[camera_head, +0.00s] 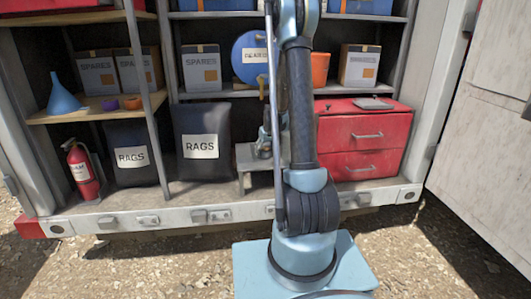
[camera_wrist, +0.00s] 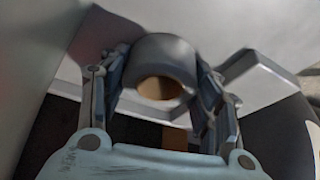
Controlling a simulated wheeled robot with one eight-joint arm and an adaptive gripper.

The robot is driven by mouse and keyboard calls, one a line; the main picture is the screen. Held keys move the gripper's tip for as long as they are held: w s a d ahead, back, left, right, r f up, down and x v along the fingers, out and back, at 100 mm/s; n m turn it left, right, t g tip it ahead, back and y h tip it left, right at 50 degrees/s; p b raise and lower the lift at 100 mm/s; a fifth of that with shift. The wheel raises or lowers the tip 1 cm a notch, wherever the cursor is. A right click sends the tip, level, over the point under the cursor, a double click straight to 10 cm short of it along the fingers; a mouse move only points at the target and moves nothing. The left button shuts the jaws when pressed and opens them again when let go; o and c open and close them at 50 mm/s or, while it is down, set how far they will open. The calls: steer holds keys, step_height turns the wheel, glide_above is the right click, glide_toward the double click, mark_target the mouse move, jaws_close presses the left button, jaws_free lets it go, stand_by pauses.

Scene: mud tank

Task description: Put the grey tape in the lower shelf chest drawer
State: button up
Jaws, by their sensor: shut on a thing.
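The grey tape (camera_wrist: 166,46) is a thick roll with a tan inner core. It sits between the two fingers of my gripper (camera_wrist: 160,78) in the wrist view, and the fingers are shut on its sides. In the head view my arm hides the tape and most of my gripper. The red chest (camera_head: 335,128) stands at the right on the lower level of the cabinet. Its two drawers, upper (camera_head: 362,134) and lower (camera_head: 362,165), look closed, each with a metal handle.
A grey step (camera_head: 245,160) stands left of the chest. A flat grey object (camera_head: 372,103) lies on the chest. Rags bags (camera_head: 203,150), a red extinguisher (camera_head: 82,172) and shelves of spares boxes (camera_head: 360,66) fill the cabinet. A pale door panel (camera_head: 480,150) stands at the right.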

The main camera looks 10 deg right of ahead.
steer(key=o, duration=1.1)
